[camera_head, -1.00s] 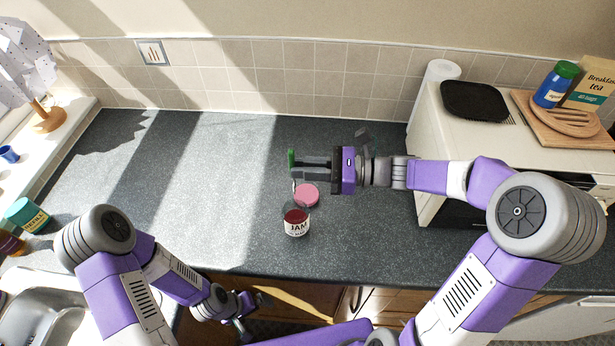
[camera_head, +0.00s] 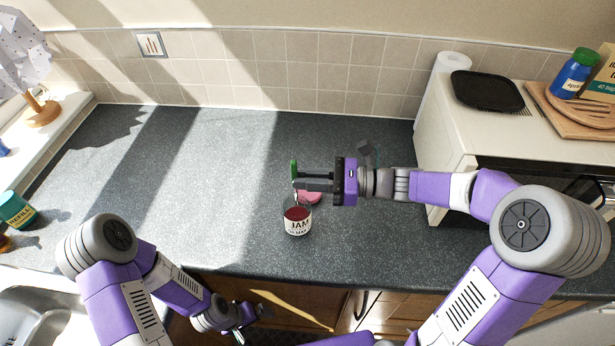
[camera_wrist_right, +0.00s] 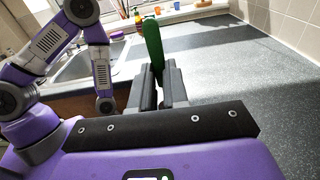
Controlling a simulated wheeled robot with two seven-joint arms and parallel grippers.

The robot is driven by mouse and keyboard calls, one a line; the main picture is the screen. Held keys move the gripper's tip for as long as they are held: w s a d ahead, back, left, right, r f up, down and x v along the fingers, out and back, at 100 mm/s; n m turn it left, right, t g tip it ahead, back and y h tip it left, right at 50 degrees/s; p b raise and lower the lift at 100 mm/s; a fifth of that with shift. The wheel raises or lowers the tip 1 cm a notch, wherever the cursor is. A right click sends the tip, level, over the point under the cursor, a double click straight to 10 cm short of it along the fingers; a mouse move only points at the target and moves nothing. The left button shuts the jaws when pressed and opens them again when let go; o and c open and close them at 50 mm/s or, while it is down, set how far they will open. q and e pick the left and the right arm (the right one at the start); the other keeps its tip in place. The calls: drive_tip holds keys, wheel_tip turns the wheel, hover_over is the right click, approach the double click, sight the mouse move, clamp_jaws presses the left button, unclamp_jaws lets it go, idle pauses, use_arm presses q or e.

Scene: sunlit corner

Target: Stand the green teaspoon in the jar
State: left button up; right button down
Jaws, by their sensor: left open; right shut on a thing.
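The glass jar (camera_head: 298,226), with a white label and dark red contents, stands upright near the counter's front edge. My right gripper (camera_head: 300,181) is shut on the green teaspoon (camera_head: 294,169), just behind and above the jar in the head view. The spoon's green handle (camera_wrist_right: 153,42) rises nearly upright between the fingers (camera_wrist_right: 160,88) in the right wrist view. Its lower part reaches down towards the jar mouth; I cannot tell whether it is inside. My left gripper (camera_head: 256,311) is open and empty, low in front of the counter.
The dark counter (camera_head: 215,190) is clear to the left. A white appliance (camera_head: 445,130) stands right, behind my right arm. A sink (camera_head: 40,315) is at the lower left.

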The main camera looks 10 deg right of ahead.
drive_tip(key=shift+f+b, duration=1.8)
drive_tip(key=shift+f, duration=1.45)
drive_tip(key=c, duration=1.1)
unclamp_jaws()
drive_tip(key=shift+o, duration=0.2)
drive_tip(key=shift+d, duration=0.15)
drive_tip(key=p+v, duration=0.1)
drive_tip(key=v, duration=0.6)
drive_tip(key=shift+d+p, duration=0.2)
drive_tip(key=shift+p, duration=0.1)
